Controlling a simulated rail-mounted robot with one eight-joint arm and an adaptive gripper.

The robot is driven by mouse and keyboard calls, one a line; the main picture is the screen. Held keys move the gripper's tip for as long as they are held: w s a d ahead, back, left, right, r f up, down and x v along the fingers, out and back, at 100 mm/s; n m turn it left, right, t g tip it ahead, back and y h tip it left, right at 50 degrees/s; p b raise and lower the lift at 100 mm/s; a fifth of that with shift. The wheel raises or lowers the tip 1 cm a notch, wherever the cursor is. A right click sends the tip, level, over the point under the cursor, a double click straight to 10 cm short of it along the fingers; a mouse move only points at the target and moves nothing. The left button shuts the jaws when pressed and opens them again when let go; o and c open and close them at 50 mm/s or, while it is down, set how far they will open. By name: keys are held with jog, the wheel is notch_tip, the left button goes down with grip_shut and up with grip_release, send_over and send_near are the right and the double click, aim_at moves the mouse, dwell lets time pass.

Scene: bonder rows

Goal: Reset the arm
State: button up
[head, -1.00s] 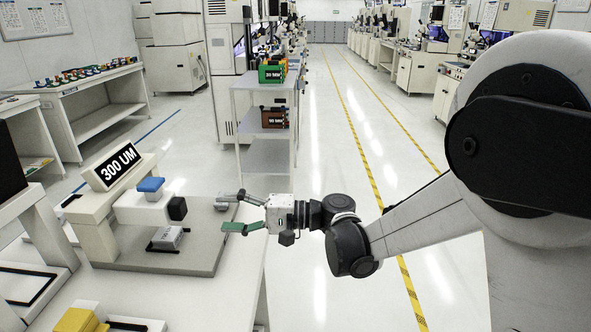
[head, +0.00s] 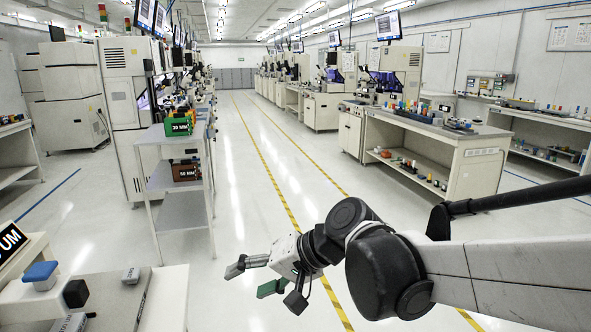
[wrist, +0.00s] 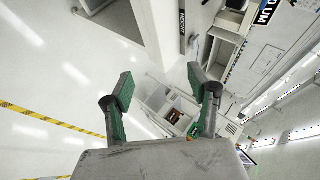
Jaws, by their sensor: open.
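My gripper (head: 247,278) is open and empty in the head view, held out over the aisle floor to the right of the near left bench. Its fingers point left in that view. In the wrist view my gripper (wrist: 158,85) shows two spread fingers with green inner pads and nothing between them. The forearm reaches in from the right edge of the head view.
A wheeled-style shelf rack (head: 185,205) carries a green bin (head: 179,127) and a brown bin (head: 186,171). The near bench (head: 165,300) holds a blue-topped device (head: 40,273). A long bench (head: 430,135) stands at right. The aisle floor (head: 255,190) is clear.

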jog(key=s+d+t+h, duration=0.1)
jog(key=s+d+h, duration=0.2)
jog(key=d, duration=0.6)
jog(key=s+d+f+t+h+p, duration=0.1)
jog(key=s+d+h, duration=0.2)
jog(key=d, duration=0.7)
jog(key=s+d+t+h, duration=0.2)
jog(key=s+d, duration=0.3)
jog(key=d, duration=0.4)
jog(key=shift+s+d+f+m+h+p, duration=0.25)
jog(key=shift+s+m+h+p, duration=0.15)
jog(key=shift+h, duration=0.5)
